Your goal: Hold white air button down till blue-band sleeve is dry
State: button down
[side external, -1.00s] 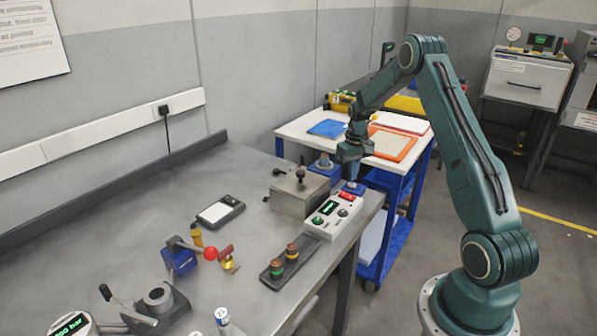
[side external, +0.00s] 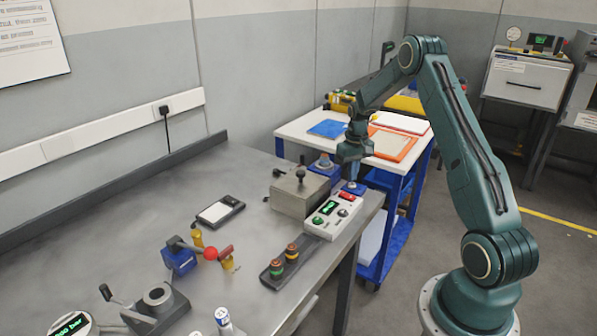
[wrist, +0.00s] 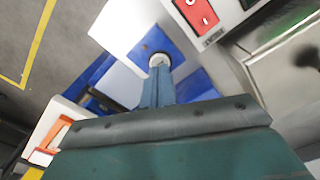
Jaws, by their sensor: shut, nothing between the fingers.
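The white round air button (wrist: 159,60) sits on a blue base (wrist: 150,44) in the wrist view. In the side view the blue base (side external: 354,188) is at the table's far right corner. My gripper (wrist: 159,72) is shut and empty, pointing down at the button. Its fingertips overlap the button's edge in the wrist view; I cannot tell whether they press it. In the side view my gripper (side external: 352,180) is right over the base and hides the button. I cannot make out a blue-band sleeve for sure; a blue fixture (side external: 325,172) stands behind the metal box.
A white control box (side external: 333,216) with a green display and red switch is close in front of the base. A grey metal box (side external: 299,194) is to its left. A dark rack (side external: 270,279) holds two banded sleeves. A blue-framed cart (side external: 294,132) stands beyond the table.

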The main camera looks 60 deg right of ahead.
jog(key=shift+f, duration=0.95)
dwell(3.1)
jog(key=shift+r, duration=0.15)
dwell(0.4)
jog(key=shift+r, duration=2.3)
